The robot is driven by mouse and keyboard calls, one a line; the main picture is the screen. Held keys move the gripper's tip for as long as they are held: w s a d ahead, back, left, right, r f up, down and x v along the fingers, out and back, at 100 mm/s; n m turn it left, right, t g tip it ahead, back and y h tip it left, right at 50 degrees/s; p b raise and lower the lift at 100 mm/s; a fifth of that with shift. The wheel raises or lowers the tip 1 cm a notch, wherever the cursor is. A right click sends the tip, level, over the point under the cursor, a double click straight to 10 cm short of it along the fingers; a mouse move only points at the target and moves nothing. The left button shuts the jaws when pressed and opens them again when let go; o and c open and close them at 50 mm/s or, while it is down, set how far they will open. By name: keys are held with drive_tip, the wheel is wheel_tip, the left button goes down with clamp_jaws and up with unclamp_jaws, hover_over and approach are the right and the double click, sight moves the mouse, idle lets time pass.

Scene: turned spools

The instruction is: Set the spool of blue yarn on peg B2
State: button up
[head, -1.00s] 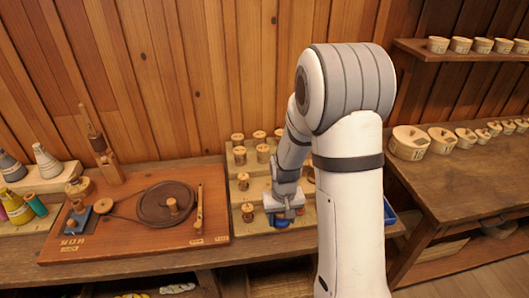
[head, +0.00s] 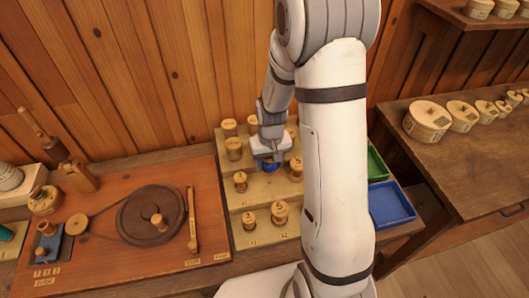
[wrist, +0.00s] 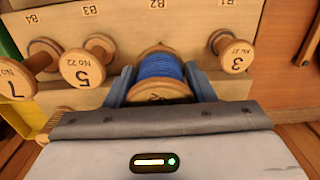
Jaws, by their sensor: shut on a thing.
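My gripper (head: 268,160) is shut on the spool of blue yarn (wrist: 160,67) over the middle step of the pegged rack (head: 262,190). The spool lines up with the B2 label (wrist: 157,4). The B2 peg itself is hidden, so I cannot tell whether the spool is around it. Numbered spools stand at B1 (wrist: 233,52), B3 (wrist: 88,60) and B4 (wrist: 27,75). In the head view only a bit of blue shows below my gripper.
Neighbouring spools are close on both sides of my gripper. Spools (head: 279,212) stand on the front step and more (head: 234,148) on the back. A winding board (head: 120,245) lies left; blue (head: 390,204) and green (head: 377,165) trays lie right.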

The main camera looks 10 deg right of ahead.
sight(270, 180)
drive_tip(key=shift+w+f, duration=0.1)
drive_tip(key=shift+f, duration=0.05)
drive_tip(key=shift+f+b, duration=1.9)
drive_tip(key=shift+f, duration=0.65)
drive_tip(key=shift+s, duration=0.25)
drive_tip(key=shift+f+b, duration=0.3)
drive_tip(key=shift+b, duration=0.2)
drive_tip(key=shift+f+b, duration=0.6)
drive_tip(key=shift+b, duration=0.15)
drive_tip(key=o, duration=0.7)
